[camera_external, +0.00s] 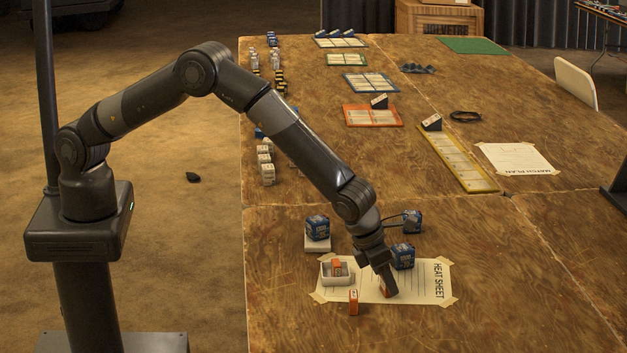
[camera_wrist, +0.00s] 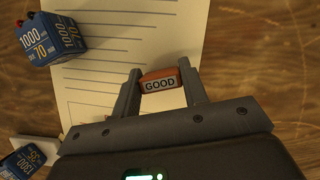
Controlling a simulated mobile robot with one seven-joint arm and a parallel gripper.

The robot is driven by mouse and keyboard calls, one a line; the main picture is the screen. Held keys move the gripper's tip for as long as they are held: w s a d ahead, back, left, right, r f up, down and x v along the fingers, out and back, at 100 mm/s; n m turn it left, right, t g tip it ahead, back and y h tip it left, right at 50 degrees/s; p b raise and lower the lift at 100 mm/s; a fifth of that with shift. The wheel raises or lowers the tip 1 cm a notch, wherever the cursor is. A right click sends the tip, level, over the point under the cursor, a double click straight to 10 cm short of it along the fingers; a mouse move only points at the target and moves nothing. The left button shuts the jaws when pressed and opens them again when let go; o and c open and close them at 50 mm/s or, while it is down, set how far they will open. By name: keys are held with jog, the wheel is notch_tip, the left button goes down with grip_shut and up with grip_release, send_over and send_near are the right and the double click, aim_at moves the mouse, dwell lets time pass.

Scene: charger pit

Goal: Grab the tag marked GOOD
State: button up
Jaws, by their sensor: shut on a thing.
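An orange tag with a white label reading GOOD (camera_wrist: 160,83) sits between the two fingers of my gripper (camera_wrist: 163,90) in the wrist view. My gripper is shut on it, low over the heat sheet (camera_external: 432,277). In the external view my gripper (camera_external: 388,287) hides most of the tag, and only a little orange shows beside the fingers. Another orange tag (camera_external: 353,302) stands at the sheet's near edge. A further orange piece (camera_external: 337,266) lies in a small white tray (camera_external: 336,280) on the sheet's left. I cannot read the markings on these two.
Blue battery-like blocks stand close by: one (camera_external: 403,256) at the sheet's far edge, one (camera_external: 412,222) behind it, and one (camera_external: 317,228) on a white base. Coloured trays and a yellow strip (camera_external: 458,158) lie farther back. The table right of the sheet is clear.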

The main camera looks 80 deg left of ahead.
jog(key=c, duration=0.3)
